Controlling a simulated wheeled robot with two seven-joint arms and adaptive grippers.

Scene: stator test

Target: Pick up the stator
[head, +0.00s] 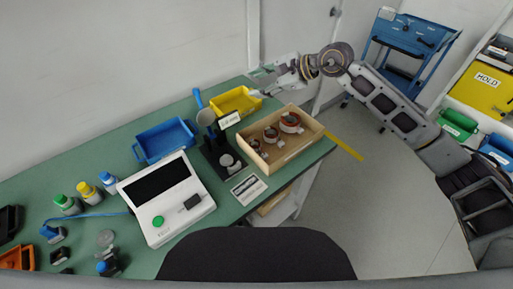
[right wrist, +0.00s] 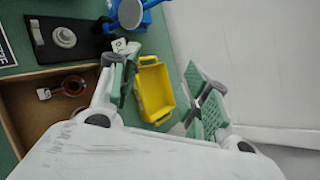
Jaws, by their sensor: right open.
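Several round stators with copper-coloured windings stand in a wooden tray (head: 305,149) at the right end of the green table. The largest stator (head: 290,122) is at the right, a middle one (head: 270,134) is beside it, and a small one (head: 254,146) is at the left. My right gripper (head: 262,82) is open and empty, beyond the tray's far side and near the yellow bin (head: 236,102). In the right wrist view, one stator (right wrist: 69,87) shows in the tray (right wrist: 14,128), left of the open fingers (right wrist: 165,92). My left gripper is out of view.
The yellow bin (right wrist: 155,88) shows between my right fingers in the wrist view. A black fixture (head: 219,157) stands left of the tray, and a blue bin (head: 165,141) and white tester (head: 166,198) are further left. The wall is close behind.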

